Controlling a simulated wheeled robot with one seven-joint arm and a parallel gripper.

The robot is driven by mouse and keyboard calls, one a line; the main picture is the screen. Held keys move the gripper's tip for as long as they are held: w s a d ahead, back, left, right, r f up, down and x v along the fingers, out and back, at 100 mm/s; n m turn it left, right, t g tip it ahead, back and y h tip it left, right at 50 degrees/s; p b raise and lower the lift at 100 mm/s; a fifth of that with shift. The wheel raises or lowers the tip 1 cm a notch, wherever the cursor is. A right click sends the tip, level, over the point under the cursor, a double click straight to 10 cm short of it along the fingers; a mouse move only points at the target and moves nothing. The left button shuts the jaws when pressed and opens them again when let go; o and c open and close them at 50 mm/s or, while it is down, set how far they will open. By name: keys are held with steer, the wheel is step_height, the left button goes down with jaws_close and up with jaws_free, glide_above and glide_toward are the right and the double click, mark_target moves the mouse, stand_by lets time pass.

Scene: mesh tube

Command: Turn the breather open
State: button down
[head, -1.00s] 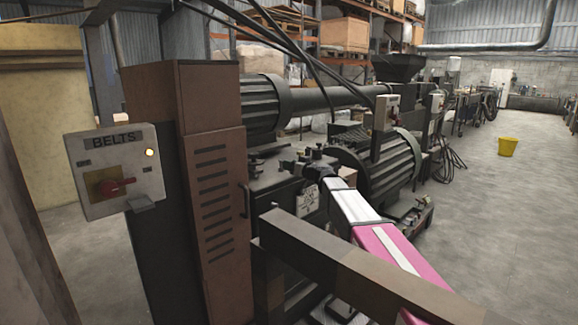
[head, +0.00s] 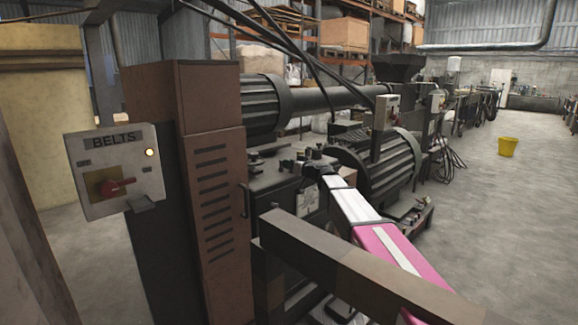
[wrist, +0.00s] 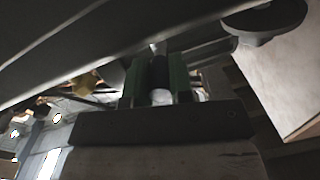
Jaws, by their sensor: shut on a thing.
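In the wrist view, the green fingers of my gripper (wrist: 158,82) are closed on both sides of a small dark cylindrical piece, which I take to be the breather (wrist: 160,70). A pale, rounded part shows at its near end. In the head view, my pink and white arm reaches to the top of the dark machine housing (head: 275,185). The wrist end of my arm is beside several small dark fittings there. The fingertips and the breather are too small and too covered to make out clearly in that view.
A grey BELTS switch box (head: 115,170) with a red handle and a lit lamp is at the left. A brown vented cabinet (head: 212,190) stands next to it. A ribbed motor (head: 385,165) is right of the housing. Open floor with a yellow bucket (head: 508,147) lies at the right.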

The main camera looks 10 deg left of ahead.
steer(key=n+g, duration=0.1)
steer(key=g, duration=0.1)
steer(key=w+n+g+y, duration=0.1)
steer(key=n+g, duration=0.1)
steer(key=w+n+g+y, duration=0.1)
steer(key=g, duration=0.2)
steer(key=shift+w+d+n, duration=0.25)
steer(key=shift+d+n, duration=0.05)
steer(key=shift+n, duration=0.1)
steer(key=shift+w+n+g, duration=0.2)
steer(key=shift+n+g, duration=0.45)
steer(key=shift+g, duration=0.4)
steer(key=shift+w+n+g, duration=0.2)
steer(key=shift+n+g, duration=0.4)
steer(key=shift+g, duration=0.5)
steer(key=shift+w+n+g, duration=0.2)
steer(key=shift+n+g, duration=0.45)
steer(key=shift+g, duration=0.4)
steer(key=c, duration=1)
jaws_free()
steer(key=v, duration=1)
steer(key=shift+w+d, duration=0.15)
steer(key=shift+d, duration=0.2)
